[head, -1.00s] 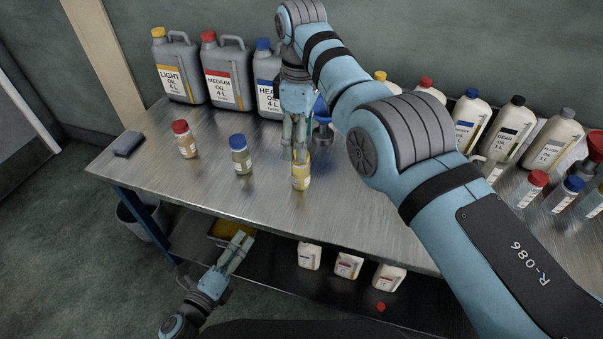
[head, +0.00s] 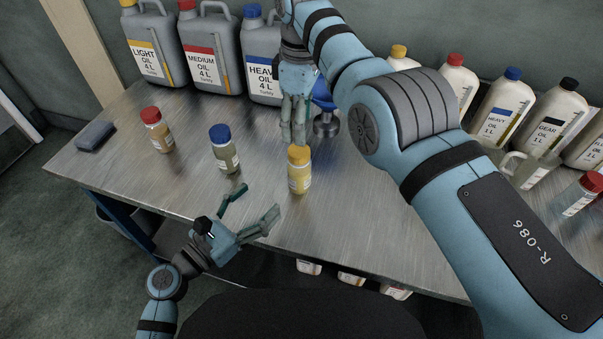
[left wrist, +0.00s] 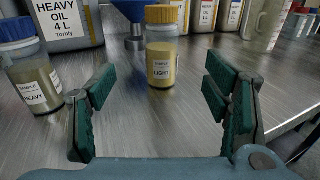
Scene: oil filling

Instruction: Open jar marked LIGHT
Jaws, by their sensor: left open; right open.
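The jar marked LIGHT (head: 299,177) stands upright on the metal table, with its yellow cap (head: 299,155) on. In the left wrist view the LIGHT jar (left wrist: 162,62) stands ahead, between the open fingers but beyond their tips. My left gripper (head: 256,206) is open and empty, low at the table's front edge, left of and nearer than the jar. My right gripper (head: 293,140) points down just behind and above the yellow cap; its fingers look close together in the picture, and it holds nothing that I can see.
A blue-capped jar (head: 224,150), marked HEAVY in the left wrist view (left wrist: 34,82), and a red-capped jar (head: 157,132) stand to the left. Large oil cans (head: 213,55) line the back. A blue funnel (head: 326,112) stands behind the LIGHT jar. White bottles (head: 507,108) stand at right.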

